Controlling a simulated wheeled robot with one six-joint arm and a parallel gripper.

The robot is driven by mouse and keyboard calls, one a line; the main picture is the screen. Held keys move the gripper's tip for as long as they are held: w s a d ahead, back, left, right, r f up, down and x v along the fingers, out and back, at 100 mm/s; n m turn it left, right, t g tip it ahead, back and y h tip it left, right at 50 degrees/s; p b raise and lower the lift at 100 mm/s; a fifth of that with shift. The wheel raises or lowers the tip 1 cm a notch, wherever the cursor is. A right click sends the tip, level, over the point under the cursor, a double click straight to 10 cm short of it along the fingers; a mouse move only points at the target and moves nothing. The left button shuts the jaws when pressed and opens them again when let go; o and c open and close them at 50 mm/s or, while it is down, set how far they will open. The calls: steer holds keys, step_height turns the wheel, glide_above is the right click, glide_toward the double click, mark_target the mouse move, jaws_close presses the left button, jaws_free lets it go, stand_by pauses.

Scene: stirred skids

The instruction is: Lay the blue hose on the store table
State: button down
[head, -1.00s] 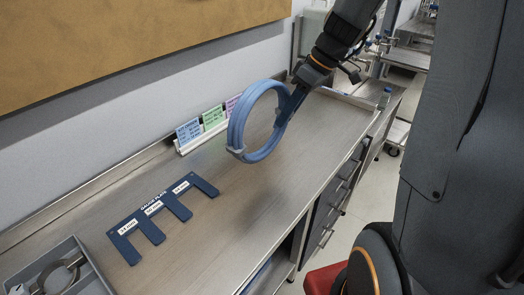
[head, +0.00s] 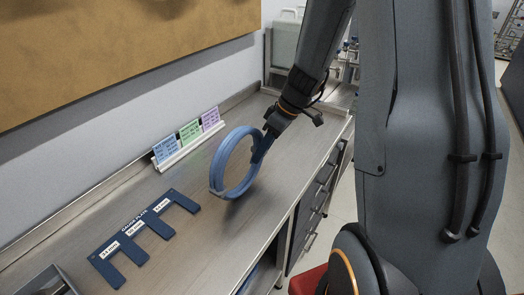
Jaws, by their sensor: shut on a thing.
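A coiled blue hose (head: 217,172) hangs upright as a ring from my gripper (head: 262,150). My gripper is shut on the right side of the coil; the fingertips are partly hidden by the hose. The coil is over the steel-topped table (head: 215,228), with a shadow below it; I cannot tell whether its lower edge touches the top.
A dark blue gauge plate (head: 151,228) lies at the left front. A rack with blue, green and purple cards (head: 189,135) stands along the wall. A grey tray (head: 50,283) sits at the lower left corner. The tabletop around the coil is bare.

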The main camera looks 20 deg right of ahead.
steer(key=shift+f, duration=0.15)
steer(key=c, duration=1.5)
jaws_free()
steer(key=shift+o, duration=0.2)
steer(key=shift+r, duration=0.2)
steer(key=b+v, duration=0.2)
steer(key=v, duration=0.9)
steer(key=s+a+f+m+h, duration=0.2)
steer(key=s+a+f+m, duration=0.1)
steer(key=s, duration=0.3)
steer(key=s+a+f+m+h, duration=0.3)
steer(key=s+a+f+m, duration=0.1)
steer(key=s+a+m, duration=0.1)
steer(key=shift+s+f+m, duration=0.3)
steer(key=shift+s+m, duration=0.1)
steer(key=shift+s, duration=0.4)
